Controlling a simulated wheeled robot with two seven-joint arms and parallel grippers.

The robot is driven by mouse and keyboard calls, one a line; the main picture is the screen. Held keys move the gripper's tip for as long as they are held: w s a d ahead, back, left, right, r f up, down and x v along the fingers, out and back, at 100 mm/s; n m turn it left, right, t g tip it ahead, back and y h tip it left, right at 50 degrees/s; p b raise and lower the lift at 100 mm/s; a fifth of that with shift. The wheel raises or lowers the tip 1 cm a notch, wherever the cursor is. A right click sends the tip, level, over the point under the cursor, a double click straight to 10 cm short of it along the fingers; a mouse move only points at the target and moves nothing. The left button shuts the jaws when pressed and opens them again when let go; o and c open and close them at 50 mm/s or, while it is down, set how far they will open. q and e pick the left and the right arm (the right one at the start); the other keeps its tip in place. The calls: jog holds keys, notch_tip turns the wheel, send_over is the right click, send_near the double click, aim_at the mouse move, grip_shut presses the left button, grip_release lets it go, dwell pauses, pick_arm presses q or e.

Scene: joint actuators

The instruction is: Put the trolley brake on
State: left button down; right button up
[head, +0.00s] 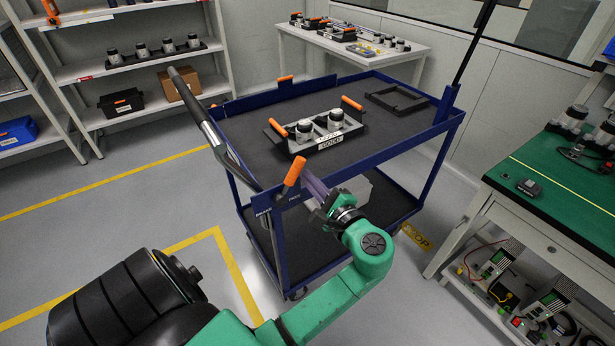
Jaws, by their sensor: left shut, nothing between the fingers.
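The blue trolley (390,152) with dark grey shelves stands in the middle of the head view. An orange-gripped lever (295,172) stands tilted at its near edge; it may be the brake lever, though no label on it is readable. A dark push handle (205,122) slopes up at the trolley's left end. My left gripper (310,186) is shut and empty, just right of and slightly below the orange grip. Whether they touch cannot be told. The lever's lower part and some of the trolley's near side are hidden. My right gripper is out of view.
A tray (340,138) with orange handles and white-and-black parts sits on the trolley top, beside an empty black frame (396,100). A green-topped workbench (560,200) stands close on the right. Shelving (130,66) is at back left. The floor left of the trolley is clear.

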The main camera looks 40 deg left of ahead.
pick_arm(q)
jog(key=shift+d, duration=0.1)
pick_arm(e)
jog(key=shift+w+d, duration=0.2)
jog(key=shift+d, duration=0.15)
pick_arm(q)
jog(key=shift+s+r+n, duration=0.2)
jog(key=shift+n, duration=0.2)
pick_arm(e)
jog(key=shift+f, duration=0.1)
